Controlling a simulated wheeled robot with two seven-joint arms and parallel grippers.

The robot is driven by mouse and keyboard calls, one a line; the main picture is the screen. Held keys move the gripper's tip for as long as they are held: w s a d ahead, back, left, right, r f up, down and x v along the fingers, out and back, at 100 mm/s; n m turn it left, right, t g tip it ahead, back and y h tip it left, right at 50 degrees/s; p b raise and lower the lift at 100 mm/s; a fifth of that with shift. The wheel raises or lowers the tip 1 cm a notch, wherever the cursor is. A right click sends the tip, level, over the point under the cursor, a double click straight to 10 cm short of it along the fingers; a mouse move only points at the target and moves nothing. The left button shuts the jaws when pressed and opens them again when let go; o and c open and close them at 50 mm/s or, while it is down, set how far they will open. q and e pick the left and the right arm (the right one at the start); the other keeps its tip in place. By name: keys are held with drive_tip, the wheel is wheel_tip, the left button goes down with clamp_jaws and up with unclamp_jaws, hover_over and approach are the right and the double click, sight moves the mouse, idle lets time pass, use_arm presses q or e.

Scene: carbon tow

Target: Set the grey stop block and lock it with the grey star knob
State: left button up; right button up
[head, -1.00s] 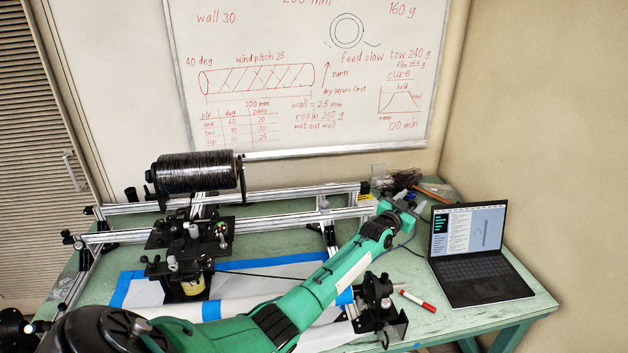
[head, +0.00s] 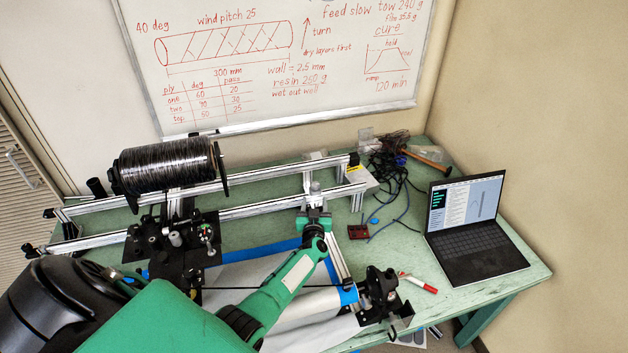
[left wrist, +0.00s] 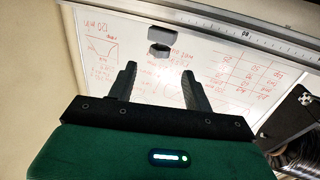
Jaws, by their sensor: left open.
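A small grey part (head: 315,187), which looks like the stop block with its knob, stands at the front aluminium rail (head: 255,208), right of the carriage. My left gripper (head: 314,210) is just in front of it, open and empty. In the left wrist view the two black fingers (left wrist: 156,68) are spread with nothing between them. I cannot tell clearly which is block and which is knob. The right gripper is not in view.
A black tow spool (head: 167,168) and black carriage (head: 170,240) stand to the left. A scale rail (left wrist: 245,35) crosses the wrist view. Right of my arm are a dark red piece (head: 357,231), cables, a red marker (head: 418,284) and a laptop (head: 475,240).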

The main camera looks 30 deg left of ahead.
sight(315, 182)
use_arm(q)
drive_tip(key=x, duration=0.4)
drive_tip(key=shift+s+f+b, duration=0.1)
drive_tip(key=shift+f+b, duration=0.2)
drive_tip(key=shift+b, duration=0.05)
drive_tip(key=b+x, duration=0.5)
drive_tip(key=x, duration=0.1)
drive_tip(key=shift+w+a+b, duration=0.2)
drive_tip(key=shift+w+b, duration=0.3)
drive_tip(key=shift+b, duration=0.25)
drive_tip(key=shift+w+a+r, duration=0.15)
drive_tip(key=shift+w+r, duration=0.05)
drive_tip(key=c, duration=1)
